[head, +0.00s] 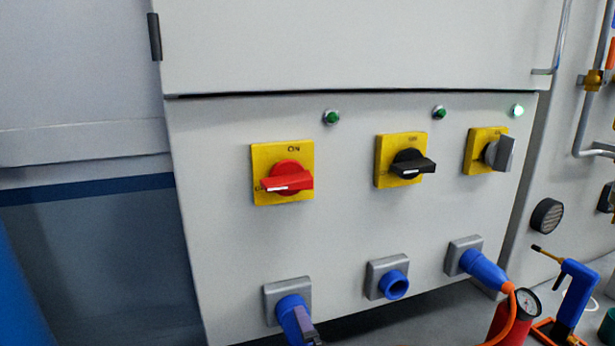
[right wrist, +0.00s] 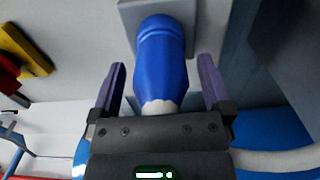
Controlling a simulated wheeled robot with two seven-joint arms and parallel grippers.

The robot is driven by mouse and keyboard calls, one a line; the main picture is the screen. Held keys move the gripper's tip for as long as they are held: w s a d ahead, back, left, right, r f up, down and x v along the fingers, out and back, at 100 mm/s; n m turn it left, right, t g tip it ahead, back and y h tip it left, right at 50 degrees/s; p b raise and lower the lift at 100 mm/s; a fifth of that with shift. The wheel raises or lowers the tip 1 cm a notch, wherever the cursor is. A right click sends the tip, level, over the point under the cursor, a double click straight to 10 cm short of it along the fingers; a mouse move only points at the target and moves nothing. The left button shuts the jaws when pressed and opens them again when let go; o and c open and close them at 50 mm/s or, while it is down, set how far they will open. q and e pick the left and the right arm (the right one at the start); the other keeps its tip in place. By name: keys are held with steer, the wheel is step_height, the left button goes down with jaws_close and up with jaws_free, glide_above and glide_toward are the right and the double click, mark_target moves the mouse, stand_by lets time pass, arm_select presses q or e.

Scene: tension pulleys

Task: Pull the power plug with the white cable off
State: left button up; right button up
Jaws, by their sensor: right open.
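The blue power plug (head: 290,310) sits in the grey square socket (head: 273,300) at the lower left of the cabinet panel. In the right wrist view the plug (right wrist: 162,65) points into its socket plate (right wrist: 127,15), and the start of the white cable (right wrist: 160,107) shows at its near end. My right gripper (right wrist: 161,68) is open, with one dark finger on each side of the plug and visible gaps to it. In the head view only part of this gripper (head: 306,328) shows at the bottom edge. My left gripper is not in view.
An empty blue socket (head: 394,285) is in the middle. Another blue plug (head: 484,268) with an orange cable (head: 513,310) is at right. Red (head: 288,180), black (head: 412,163) and grey (head: 499,152) switches are above. A red gauged cylinder and blue tool (head: 573,295) stand lower right.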

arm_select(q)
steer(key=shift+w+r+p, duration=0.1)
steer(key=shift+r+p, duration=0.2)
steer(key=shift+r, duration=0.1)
arm_select(e)
steer(key=shift+w+d+r, duration=0.2)
steer(key=shift+r, duration=0.25)
steer(key=shift+f, duration=0.1)
jaws_close()
stand_by(0.3)
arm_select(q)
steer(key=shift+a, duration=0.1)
arm_select(e)
steer(key=shift+s+a+p, duration=0.15)
steer(key=shift+a+p, duration=0.1)
steer(key=shift+p, duration=0.1)
steer(key=shift+s+f+p, duration=0.15)
steer(key=shift+f+p, duration=0.15)
steer(key=shift+p, duration=0.1)
steer(key=shift+v, duration=0.8)
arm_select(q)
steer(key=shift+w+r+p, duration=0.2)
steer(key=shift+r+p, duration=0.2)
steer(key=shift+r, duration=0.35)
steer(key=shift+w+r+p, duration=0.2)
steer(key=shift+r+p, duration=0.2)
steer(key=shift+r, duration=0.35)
arm_select(e)
steer(key=shift+v, duration=1.35)
